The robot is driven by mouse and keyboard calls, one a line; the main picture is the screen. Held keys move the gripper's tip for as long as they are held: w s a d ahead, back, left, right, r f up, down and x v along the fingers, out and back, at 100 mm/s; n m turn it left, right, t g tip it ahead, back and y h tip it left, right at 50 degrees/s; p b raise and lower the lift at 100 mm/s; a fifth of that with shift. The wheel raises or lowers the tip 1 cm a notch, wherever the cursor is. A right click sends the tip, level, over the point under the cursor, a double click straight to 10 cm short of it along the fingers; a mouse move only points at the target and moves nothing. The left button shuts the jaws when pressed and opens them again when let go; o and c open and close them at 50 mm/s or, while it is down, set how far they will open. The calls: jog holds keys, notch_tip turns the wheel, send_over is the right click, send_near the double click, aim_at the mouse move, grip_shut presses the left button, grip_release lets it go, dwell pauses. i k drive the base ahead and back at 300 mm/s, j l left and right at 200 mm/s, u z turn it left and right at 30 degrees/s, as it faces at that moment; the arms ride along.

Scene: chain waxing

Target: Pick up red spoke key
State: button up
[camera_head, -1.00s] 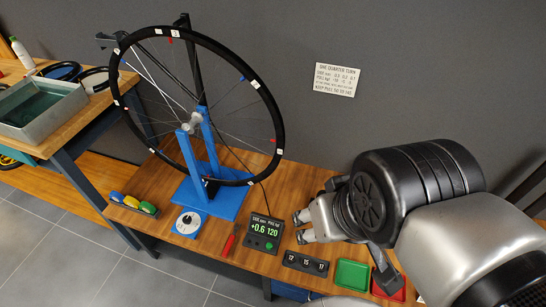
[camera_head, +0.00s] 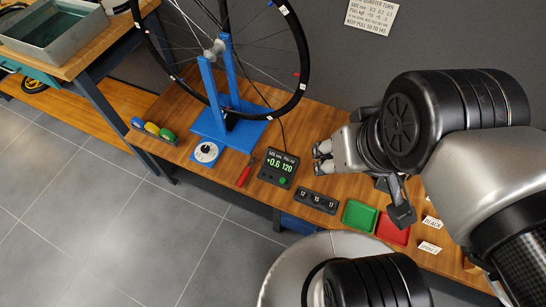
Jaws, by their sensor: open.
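A slim red-handled tool (camera_head: 243,176) lies on the wooden bench, left of the black display; I cannot tell for sure that it is the red spoke key. A dark rack (camera_head: 151,139) at the bench's left end holds small blue, yellow and green pieces, and I make out no red one there. My gripper (camera_head: 322,158) is open and seems empty. It is over the bench, right of the display and well to the right of the red-handled tool, pointing left.
The wheel (camera_head: 294,103) stands in a blue truing stand (camera_head: 212,92) behind the tool. A white dial (camera_head: 206,152), the lit display (camera_head: 278,168), a numbered black block (camera_head: 318,200), a green tray (camera_head: 360,215) and a red tray (camera_head: 393,229) line the front edge.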

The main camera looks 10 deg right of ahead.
aim_at(240, 184)
jog(key=j+u, duration=0.25)
jog(key=u, duration=0.15)
jog(key=i+j+u, duration=0.15)
jog(key=u, duration=0.25)
jog(key=i+j+u, duration=0.1)
jog(key=j+u, duration=0.15)
jog(key=u, duration=0.2)
